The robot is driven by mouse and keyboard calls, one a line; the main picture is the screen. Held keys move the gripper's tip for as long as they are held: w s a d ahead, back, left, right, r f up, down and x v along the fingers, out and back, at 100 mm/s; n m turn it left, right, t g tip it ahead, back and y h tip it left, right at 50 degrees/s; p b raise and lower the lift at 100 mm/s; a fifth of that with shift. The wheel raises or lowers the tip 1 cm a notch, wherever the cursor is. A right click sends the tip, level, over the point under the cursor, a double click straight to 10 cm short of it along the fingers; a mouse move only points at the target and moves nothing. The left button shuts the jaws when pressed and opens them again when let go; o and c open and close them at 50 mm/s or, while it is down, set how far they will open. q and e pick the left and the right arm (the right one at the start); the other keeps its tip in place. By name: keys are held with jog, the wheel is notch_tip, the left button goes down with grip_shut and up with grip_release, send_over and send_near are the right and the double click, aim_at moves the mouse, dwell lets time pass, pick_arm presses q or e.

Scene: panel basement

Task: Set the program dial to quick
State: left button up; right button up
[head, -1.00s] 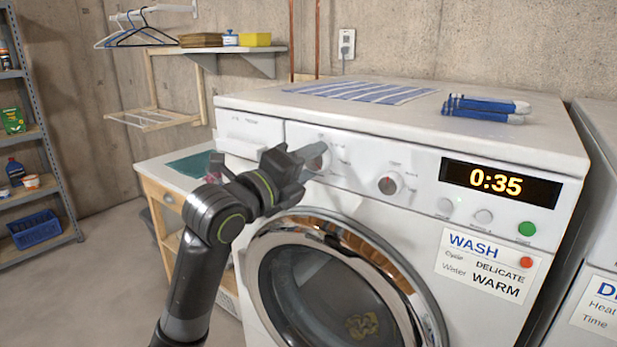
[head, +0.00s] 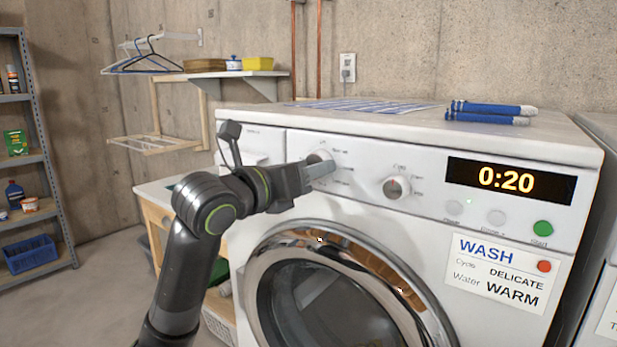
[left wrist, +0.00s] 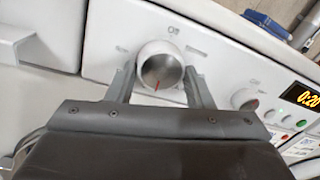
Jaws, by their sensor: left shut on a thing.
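The white program dial (head: 318,156) is the left dial on the washing machine's front panel. Its grey face carries a red pointer mark, which in the left wrist view (left wrist: 160,68) points down. My left gripper (head: 322,170) is shut on this dial, one finger on each side of it. The fingers and wrist hide part of the dial and some printed labels around it, which are too small to read. The washer's display (head: 510,180) reads 0:20. My right gripper is not in view.
A second dial (head: 396,188) sits to the right, with two pale buttons and a green button (head: 543,228) beyond. A card (head: 500,272) reads WASH, DELICATE, WARM. The round door (head: 268,275) lies below. Blue rolled items (head: 490,112) lie on top.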

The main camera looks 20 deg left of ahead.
pick_arm(q)
jog(key=shift+f+m, duration=0.1)
jog(key=shift+m, duration=0.5)
jog(key=o, duration=1)
jog(key=b+v, duration=0.3)
jog(key=v, duration=1.4)
jog(key=shift+b, duration=0.4)
jog(key=shift+s+a, duration=0.1)
jog(key=shift+s, duration=0.1)
